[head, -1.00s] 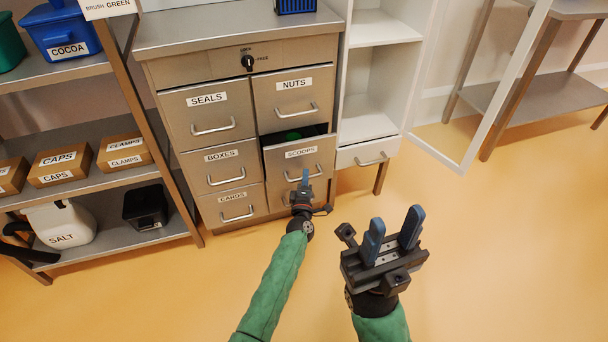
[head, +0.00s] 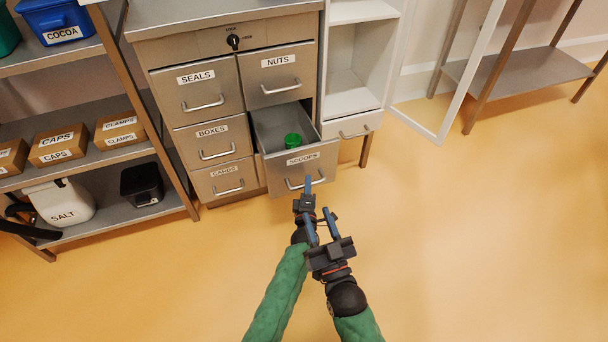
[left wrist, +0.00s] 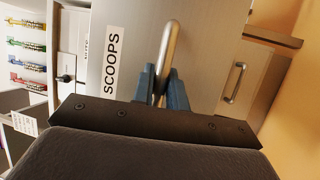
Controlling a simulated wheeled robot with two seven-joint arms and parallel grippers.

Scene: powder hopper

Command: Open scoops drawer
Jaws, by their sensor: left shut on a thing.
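The scoops drawer (head: 301,168) is a grey metal drawer in the right column of the cabinet, under NUTS. It stands well pulled out, and a green round object (head: 293,141) lies inside it. My left gripper (head: 308,184) is at the drawer's front and is shut on its bar handle (head: 294,186). In the left wrist view the blue fingers (left wrist: 160,88) close around the handle (left wrist: 169,50) beside the SCOOPS label (left wrist: 114,60). My right gripper (head: 320,226) is open and empty, lower in the head view, close to my left wrist.
The other cabinet drawers, such as NUTS (head: 278,77) and BOXES (head: 212,138), are shut. A white shelf unit (head: 352,95) with an open door (head: 445,100) stands to the right. A shelf with boxes (head: 58,146) is at left. The floor (head: 480,230) at right is clear.

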